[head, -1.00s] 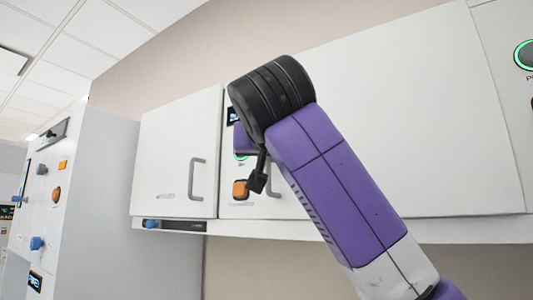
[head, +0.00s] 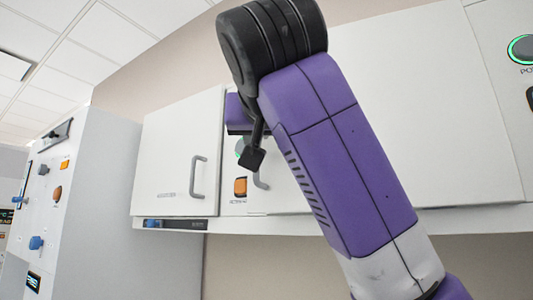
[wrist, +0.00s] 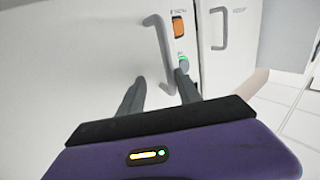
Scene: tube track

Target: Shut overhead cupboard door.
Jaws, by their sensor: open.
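The overhead cupboard shows a left white door (head: 172,165) with a grey bar handle (head: 200,177). A wide white door (head: 430,110) with its own handle (head: 262,180) is partly hidden behind my arm. I cannot tell for sure how far either door stands from its frame. In the wrist view the wide door (wrist: 70,60) fills the left side, with its handle (wrist: 162,48) just beyond my gripper (wrist: 160,90). My gripper is open and empty, its two dark fingers apart near that handle. In the head view one finger (head: 253,157) shows.
Between the doors is a narrow panel with an orange button (head: 240,187) and a green-lit knob (wrist: 183,63). A tall white cabinet with blue knobs (head: 37,243) stands at the left. A green-ringed knob (head: 521,49) is at the far right.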

